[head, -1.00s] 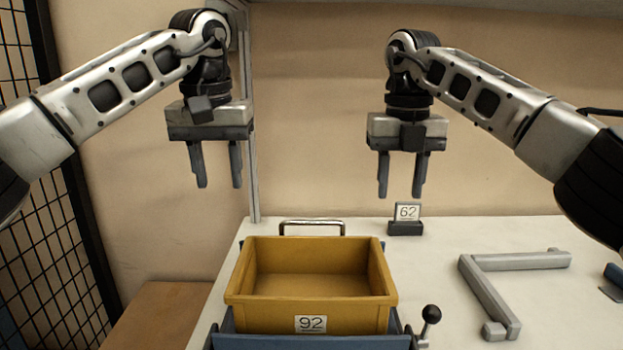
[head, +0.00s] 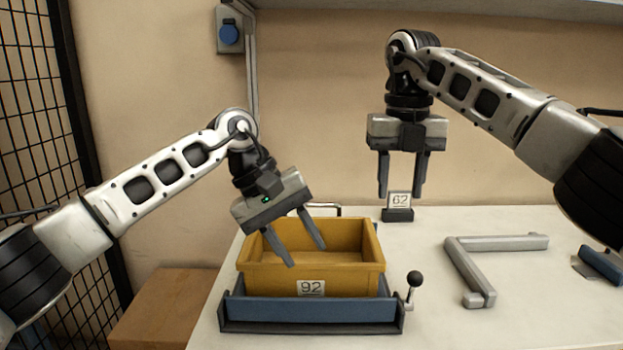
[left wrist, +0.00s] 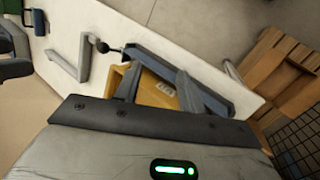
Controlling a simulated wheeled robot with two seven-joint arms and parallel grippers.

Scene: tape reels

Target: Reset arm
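My left gripper (head: 293,248) is open and tilted, with its fingers over the left part of the yellow bin marked 92 (head: 340,284). Nothing shows between its fingers. In the left wrist view the yellow bin (left wrist: 150,88) lies between and beyond the fingers.
The bin sits in a blue holder (head: 310,310) with a black-knobbed lever (head: 414,280) at its right. A grey angled bar (head: 465,265) lies on the white table (head: 540,310). A blue-grey object (head: 602,264) is at the right. A wooden box (head: 165,305) stands left of the table.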

